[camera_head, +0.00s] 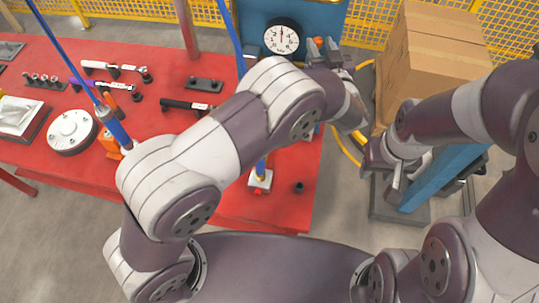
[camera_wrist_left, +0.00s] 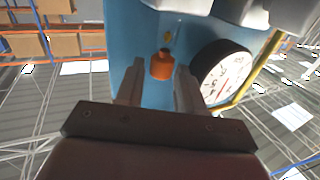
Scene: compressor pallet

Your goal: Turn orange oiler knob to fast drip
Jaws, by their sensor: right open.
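The orange oiler knob (camera_wrist_left: 161,65) shows in the left wrist view, in front of a blue panel (camera_wrist_left: 140,45). My left gripper (camera_wrist_left: 159,78) is open, with one finger on each side of the knob. Gaps show on both sides, so the fingers do not appear to touch it; the depth is hard to judge. In the head view, a small orange patch (camera_head: 318,41) shows beside the gauge, near the end of my left arm, which is partly hidden by its own wrist. My right gripper (camera_head: 391,172) is open and empty, right of the red table.
A round gauge (camera_head: 284,38) is mounted close beside the knob; it also shows in the left wrist view (camera_wrist_left: 222,75). A cardboard box (camera_head: 430,55) stands at the right. The red table (camera_head: 60,150) holds tools and parts. Yellow fencing (camera_head: 110,8) runs behind.

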